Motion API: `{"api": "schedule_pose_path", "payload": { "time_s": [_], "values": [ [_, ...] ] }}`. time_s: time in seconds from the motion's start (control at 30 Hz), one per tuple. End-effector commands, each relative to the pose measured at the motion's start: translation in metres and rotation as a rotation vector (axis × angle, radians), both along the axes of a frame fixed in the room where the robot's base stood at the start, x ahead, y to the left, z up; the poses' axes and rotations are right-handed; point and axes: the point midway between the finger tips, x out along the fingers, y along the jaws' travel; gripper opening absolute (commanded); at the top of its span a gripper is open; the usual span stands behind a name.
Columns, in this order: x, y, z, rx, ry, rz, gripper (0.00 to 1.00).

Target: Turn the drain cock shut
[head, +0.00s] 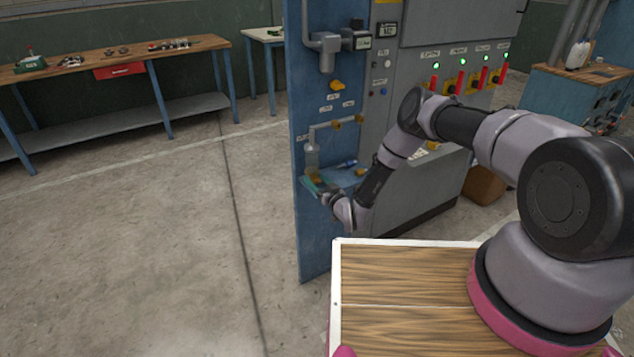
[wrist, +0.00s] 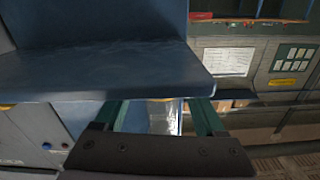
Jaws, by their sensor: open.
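On the blue panel (head: 300,228) in the head view, a pale pipe runs down to a clear bowl (head: 312,157). A small orange-yellow part (head: 314,175), which looks like the drain cock, shows just below the bowl. My gripper (head: 317,184) is open right at this part, beside a small blue shelf (head: 348,178). In the wrist view, the green fingers of my gripper (wrist: 160,108) are apart, and the blue shelf (wrist: 95,70) covers their tips. A thin yellow edge shows between them under the shelf; the cock's handle and any contact are hidden.
Other yellow fittings (head: 337,85) and a pipe elbow (head: 335,121) sit higher on the panel. A grey cabinet (head: 385,40) with red levers stands to the right. A workbench (head: 120,55) is at the back left. The floor left of the panel is clear.

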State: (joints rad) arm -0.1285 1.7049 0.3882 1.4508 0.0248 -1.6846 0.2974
Motion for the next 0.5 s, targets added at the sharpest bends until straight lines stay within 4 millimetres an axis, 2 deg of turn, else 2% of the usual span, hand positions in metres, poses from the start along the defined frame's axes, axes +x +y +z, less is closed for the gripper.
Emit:
{"api": "schedule_pose_path", "payload": {
  "time_s": [0.03,0.07,0.1,0.23,0.5],
  "values": [
    [-0.0001,-0.0001,0.0001,0.0,0.0,0.0,0.72],
    [0.0,-0.0001,0.0001,0.0,0.0,0.0,0.64],
    [-0.0002,-0.0001,0.0001,0.0,0.0,0.0,0.49],
    [-0.0001,-0.0002,0.0001,0.0,0.0,0.0,0.0],
    [-0.0001,-0.0004,0.0003,-0.074,-0.051,-0.001,0.0]
  ]
}}
